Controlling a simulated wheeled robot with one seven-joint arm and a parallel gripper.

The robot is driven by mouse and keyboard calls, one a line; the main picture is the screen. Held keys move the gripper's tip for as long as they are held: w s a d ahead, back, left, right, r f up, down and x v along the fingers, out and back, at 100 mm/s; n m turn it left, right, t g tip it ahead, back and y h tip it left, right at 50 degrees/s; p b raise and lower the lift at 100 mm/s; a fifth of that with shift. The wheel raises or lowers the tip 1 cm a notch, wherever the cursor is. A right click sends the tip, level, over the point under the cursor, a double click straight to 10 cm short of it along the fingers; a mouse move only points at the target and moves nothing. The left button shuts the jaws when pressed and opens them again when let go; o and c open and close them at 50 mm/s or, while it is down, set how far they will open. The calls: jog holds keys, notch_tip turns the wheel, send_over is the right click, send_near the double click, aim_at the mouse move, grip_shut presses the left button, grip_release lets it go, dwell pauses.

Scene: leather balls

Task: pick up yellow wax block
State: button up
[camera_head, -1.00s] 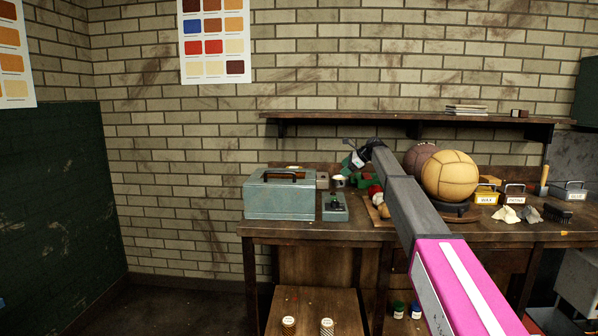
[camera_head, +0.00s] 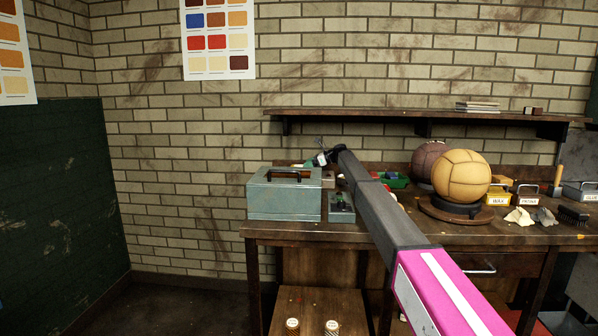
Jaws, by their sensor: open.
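I cannot clearly make out a loose yellow wax block. A yellow container labelled WAX (camera_head: 497,196) stands on the bench at the right, behind and right of the tan ball, well away from my gripper. My arm hides part of the bench middle.
The grey-blue metal box (camera_head: 284,199) stands at the bench's left end, beside a small dark-topped grey item (camera_head: 341,208). A tan leather ball (camera_head: 463,176) rests on a round stand, with a brown ball (camera_head: 426,160) behind it. A wall shelf (camera_head: 370,114) runs above.

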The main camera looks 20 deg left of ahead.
jog(key=x, duration=0.4)
jog(key=shift+w+a+f, duration=0.1)
jog(key=shift+a, duration=0.3)
jog(key=c, duration=1.1)
